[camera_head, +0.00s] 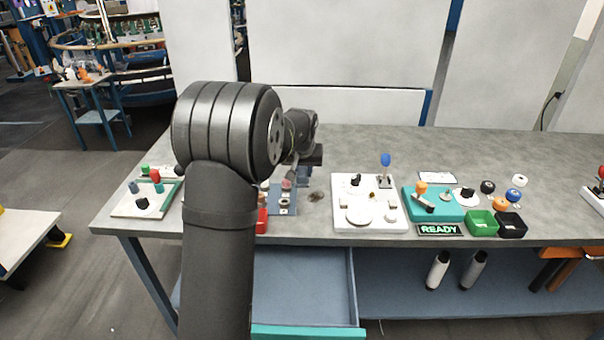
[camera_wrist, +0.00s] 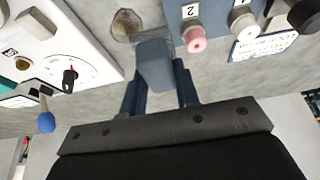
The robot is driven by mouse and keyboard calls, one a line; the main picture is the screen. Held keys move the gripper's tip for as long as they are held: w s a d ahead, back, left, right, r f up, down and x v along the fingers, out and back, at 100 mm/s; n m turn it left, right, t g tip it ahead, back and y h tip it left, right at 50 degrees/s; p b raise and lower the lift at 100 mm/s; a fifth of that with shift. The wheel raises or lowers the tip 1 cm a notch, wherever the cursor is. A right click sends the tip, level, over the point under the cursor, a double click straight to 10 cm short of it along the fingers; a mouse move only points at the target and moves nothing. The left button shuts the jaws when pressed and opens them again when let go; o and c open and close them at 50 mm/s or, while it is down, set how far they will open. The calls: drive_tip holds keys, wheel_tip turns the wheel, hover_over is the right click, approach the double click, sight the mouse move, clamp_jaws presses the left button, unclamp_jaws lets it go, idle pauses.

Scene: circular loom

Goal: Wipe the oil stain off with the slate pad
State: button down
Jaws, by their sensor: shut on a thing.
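The slate pad (camera_wrist: 155,62) is a blue-grey block between the two fingers of my gripper (camera_wrist: 158,82) in the wrist view. My gripper is shut on it. The oil stain (camera_wrist: 127,24) is a brown blotch on the grey table, just beyond the pad and a little to its left in the wrist view. In the head view the stain (camera_head: 316,196) lies between the blue plate and the white panel. My arm hides most of the gripper there. I cannot tell whether the pad touches the table.
A blue plate (camera_wrist: 222,12) with numbered knobs stands close beside the stain. A white panel (camera_head: 369,215) with a dial and blue-topped lever is on its other side. A teal box (camera_head: 433,204), READY sign (camera_head: 439,230) and bins stand further right. An open drawer (camera_head: 305,285) is below.

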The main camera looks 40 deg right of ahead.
sight(303, 168)
drive_tip(key=shift+r, duration=1.55)
drive_tip(key=w+a+f+n+y, duration=0.15)
drive_tip(key=w+a, duration=0.25)
drive_tip(key=a, duration=0.9)
drive_tip(key=w+a+f+n+t, duration=0.1)
drive_tip(key=w+a+f+n, duration=0.25)
drive_tip(key=a, duration=0.95)
drive_tip(key=w+a+f+n+y, duration=0.15)
drive_tip(key=w+a, duration=0.25)
drive_tip(key=a, duration=0.9)
drive_tip(key=a+f+n, duration=0.1)
drive_tip(key=a+f, duration=0.4)
drive_tip(key=a, duration=0.2)
drive_tip(key=w+a+f+n, duration=0.1)
drive_tip(key=a+f, duration=0.4)
drive_tip(key=a, duration=0.3)
drive_tip(key=shift+w+a+f, duration=0.2)
drive_tip(key=shift+w+f, duration=0.05)
drive_tip(key=shift+f, duration=0.05)
drive_tip(key=shift+d+n, duration=0.1)
drive_tip(key=shift+n, duration=0.15)
